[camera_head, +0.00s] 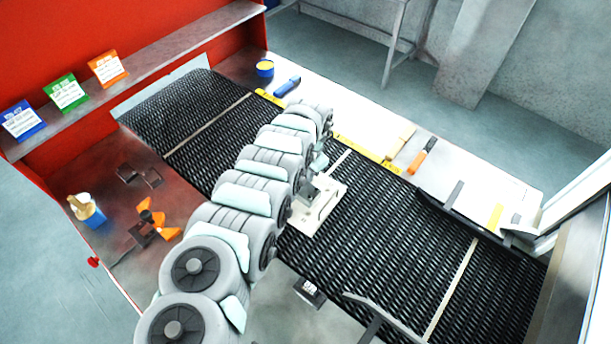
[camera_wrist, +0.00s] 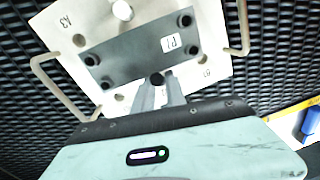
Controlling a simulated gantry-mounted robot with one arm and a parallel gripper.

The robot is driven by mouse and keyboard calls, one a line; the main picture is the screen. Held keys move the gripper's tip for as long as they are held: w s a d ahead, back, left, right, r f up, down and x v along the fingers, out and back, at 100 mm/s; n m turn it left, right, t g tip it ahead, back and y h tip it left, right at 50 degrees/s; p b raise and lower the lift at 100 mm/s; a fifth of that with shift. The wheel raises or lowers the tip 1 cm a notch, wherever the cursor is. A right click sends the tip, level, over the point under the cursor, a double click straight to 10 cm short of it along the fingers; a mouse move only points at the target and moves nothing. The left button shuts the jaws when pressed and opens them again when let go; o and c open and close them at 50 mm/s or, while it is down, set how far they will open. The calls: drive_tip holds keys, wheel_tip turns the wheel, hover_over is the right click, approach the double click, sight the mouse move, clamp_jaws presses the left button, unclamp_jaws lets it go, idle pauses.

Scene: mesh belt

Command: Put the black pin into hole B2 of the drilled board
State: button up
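The drilled board (camera_wrist: 212,66) is a pale plate with round holes and wire handles, lying on the mesh belt. In the wrist view a hole label near its upper left corner looks like A3; I cannot make out a B2 mark. A dark grey plate (camera_wrist: 135,52) with black round knobs and a white tag covers the board's middle. My gripper (camera_wrist: 158,86) is over the board's near edge, its fingers close together around a dark round end, seemingly the black pin (camera_wrist: 156,78). The pin's lower part is hidden. In the head view the board (camera_head: 311,218) is partly behind my arm.
The black mesh belt (camera_head: 370,255) is clear to the right of the board. A dark guide rail (camera_head: 455,213) stands along its far side. An orange-handled tool (camera_head: 422,155) and a blue object (camera_head: 288,86) lie on the white side table.

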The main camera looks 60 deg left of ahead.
clamp_jaws()
drive_tip(key=shift+r, duration=0.15)
wheel_tip(320, 180, up, 10)
drive_tip(key=shift+b, duration=0.35)
idle(0.6)
drive_tip(key=shift+w+d+f+p, duration=0.1)
drive_tip(key=shift+f+p, duration=0.25)
drive_tip(key=shift+f, duration=4.35)
drive_tip(key=shift+p, duration=0.45)
drive_tip(key=shift+f, duration=0.25)
